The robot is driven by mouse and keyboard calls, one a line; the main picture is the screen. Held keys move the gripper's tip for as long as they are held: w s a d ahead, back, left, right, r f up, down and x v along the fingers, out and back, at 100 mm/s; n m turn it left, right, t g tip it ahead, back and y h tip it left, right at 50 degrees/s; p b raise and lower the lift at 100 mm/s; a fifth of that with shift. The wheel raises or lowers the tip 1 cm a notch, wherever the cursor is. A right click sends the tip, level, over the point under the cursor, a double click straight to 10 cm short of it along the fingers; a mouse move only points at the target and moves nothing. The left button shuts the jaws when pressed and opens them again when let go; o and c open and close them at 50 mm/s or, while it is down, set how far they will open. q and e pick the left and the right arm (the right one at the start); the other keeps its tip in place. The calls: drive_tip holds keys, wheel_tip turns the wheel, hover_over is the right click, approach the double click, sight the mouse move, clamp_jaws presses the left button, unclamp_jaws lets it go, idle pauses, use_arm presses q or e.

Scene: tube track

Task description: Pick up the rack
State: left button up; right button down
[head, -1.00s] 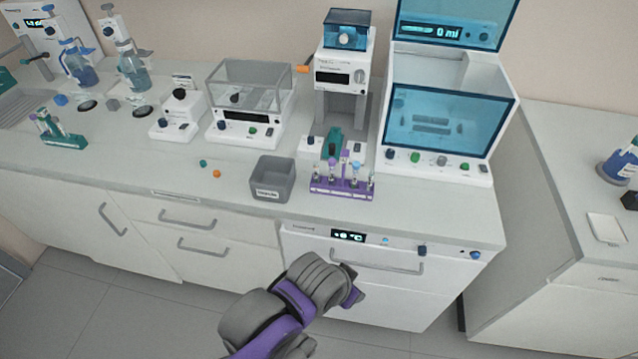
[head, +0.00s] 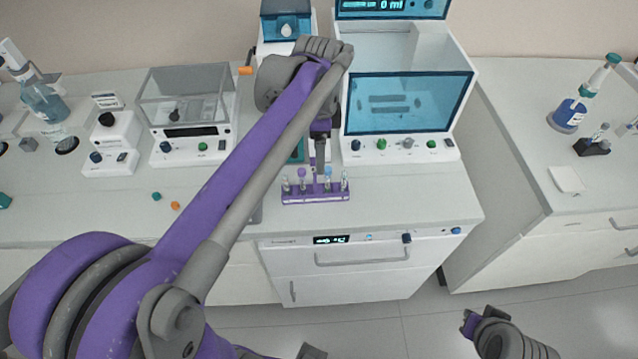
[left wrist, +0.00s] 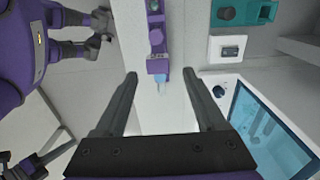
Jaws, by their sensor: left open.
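The purple rack (head: 316,195) stands near the counter's front edge in the head view, with several capped tubes upright in it. My left gripper (head: 320,165) is above and just behind the rack, pointing down. In the left wrist view, the open left gripper (left wrist: 161,75) has nothing between its fingers. The rack (left wrist: 157,64) shows end-on beyond the fingertips, roughly centred between them, with a blue tip beside it. I cannot tell the exact height gap. Part of my right arm shows at the lower right of the head view, but its jaws do not show clearly.
Behind the rack stands a teal item (head: 297,150), partly hidden by my arm. A white machine with a blue window (head: 410,104) is close on the right. A clear-lidded device (head: 185,100) and small teal and orange caps (head: 175,206) are to the left. My arm mostly hides the grey bin.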

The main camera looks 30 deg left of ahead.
sight(315, 176)
use_arm(q)
drive_tip(key=shift+s+f, duration=0.25)
drive_tip(key=shift+f, duration=0.35)
drive_tip(key=shift+s+f, duration=0.25)
drive_tip(key=shift+f, duration=0.35)
drive_tip(key=shift+w+f, duration=0.15)
drive_tip(key=shift+f, duration=0.45)
drive_tip(key=shift+a+f, duration=0.2)
drive_tip(key=shift+f, duration=0.95)
drive_tip(key=shift+a+f, duration=0.2)
drive_tip(key=shift+f, duration=0.95)
clamp_jaws()
